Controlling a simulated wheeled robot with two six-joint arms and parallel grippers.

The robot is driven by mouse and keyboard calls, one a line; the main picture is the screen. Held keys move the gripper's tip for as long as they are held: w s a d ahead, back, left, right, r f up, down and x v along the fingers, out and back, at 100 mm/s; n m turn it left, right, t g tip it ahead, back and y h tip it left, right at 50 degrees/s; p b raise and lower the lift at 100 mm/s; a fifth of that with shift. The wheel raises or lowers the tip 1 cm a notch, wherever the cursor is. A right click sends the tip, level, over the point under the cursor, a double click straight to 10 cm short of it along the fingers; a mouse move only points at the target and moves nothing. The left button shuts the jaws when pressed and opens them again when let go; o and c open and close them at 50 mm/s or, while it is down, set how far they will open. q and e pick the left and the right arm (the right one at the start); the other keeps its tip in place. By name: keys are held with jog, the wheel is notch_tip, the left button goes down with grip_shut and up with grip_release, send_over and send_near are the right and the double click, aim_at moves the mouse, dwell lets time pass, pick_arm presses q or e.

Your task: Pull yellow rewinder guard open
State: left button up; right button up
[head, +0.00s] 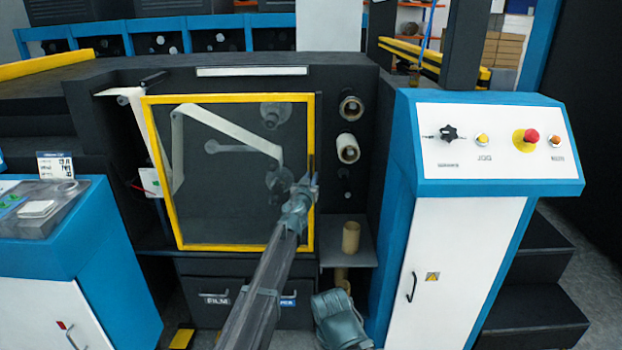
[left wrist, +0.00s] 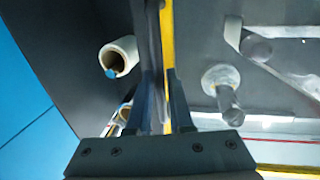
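The rewinder guard (head: 240,247) is a clear panel in a yellow frame. It appears closed across the dark rewinder bay in the head view, with rollers and a white web showing behind it. Its yellow right edge also shows in the left wrist view (left wrist: 167,50). A dark upright handle (head: 312,165) is by that edge. My left gripper (head: 304,185) is at the guard's right edge. In the left wrist view its two fingers (left wrist: 161,85) are apart, with the yellow edge and dark handle between them. Contact cannot be told. My right gripper is not clearly visible.
A blue and white control console (head: 460,190) with knobs and a red button stands at the right. Cardboard cores (head: 348,148) are on the dark panel right of the guard. A tan tube (head: 351,236) stands on a shelf. Another blue cabinet (head: 75,240) is at the left.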

pick_arm(q)
grip_shut()
dwell(0.9)
send_near(175, 170)
jog(key=w, duration=0.3)
jog(key=w+d, duration=0.1)
jog(key=w, duration=0.1)
jog(key=shift+f, duration=0.1)
jog(key=o, duration=0.5)
grip_release()
